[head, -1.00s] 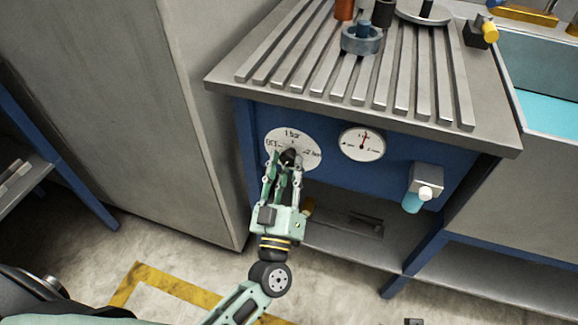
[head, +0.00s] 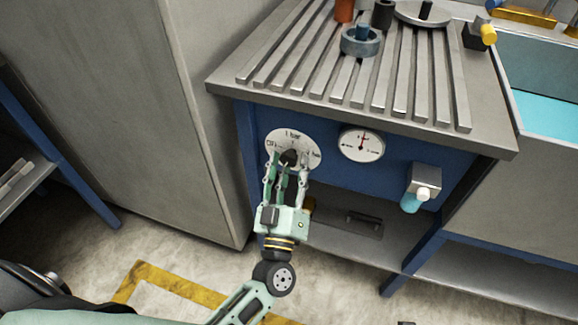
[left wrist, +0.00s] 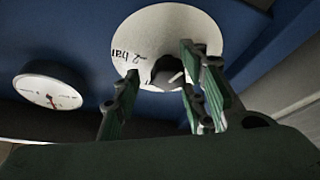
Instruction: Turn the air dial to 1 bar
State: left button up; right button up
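The air dial is a white round plate (head: 278,137) on the blue front panel, marked "1 bar" at its top, with a black knob (head: 289,157) at its middle. My left gripper (head: 287,163) is open, its green fingers apart on either side of the knob. In the left wrist view the knob (left wrist: 167,71) shows between the spread fingers (left wrist: 160,88), with a gap on the left side. The plate (left wrist: 150,28) shows "2 bar" there. The fingers hide the plate's lower part in the head view, and I cannot read the knob's pointer exactly. My right gripper is out of view.
A round gauge (head: 362,144) with a red needle pointing roughly up sits right of the dial. A grey dispenser (head: 425,180) with a cyan part is further right. The slatted bench top (head: 330,105) overhangs the panel. A grey cabinet (head: 130,120) stands at the left.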

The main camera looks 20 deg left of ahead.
pick_arm(q)
jog(key=shift+s+f, duration=0.1)
jog(key=shift+f, duration=0.05)
jog(key=v, duration=1.1)
jog(key=shift+s+f, duration=0.15)
jog(key=shift+s, duration=0.2)
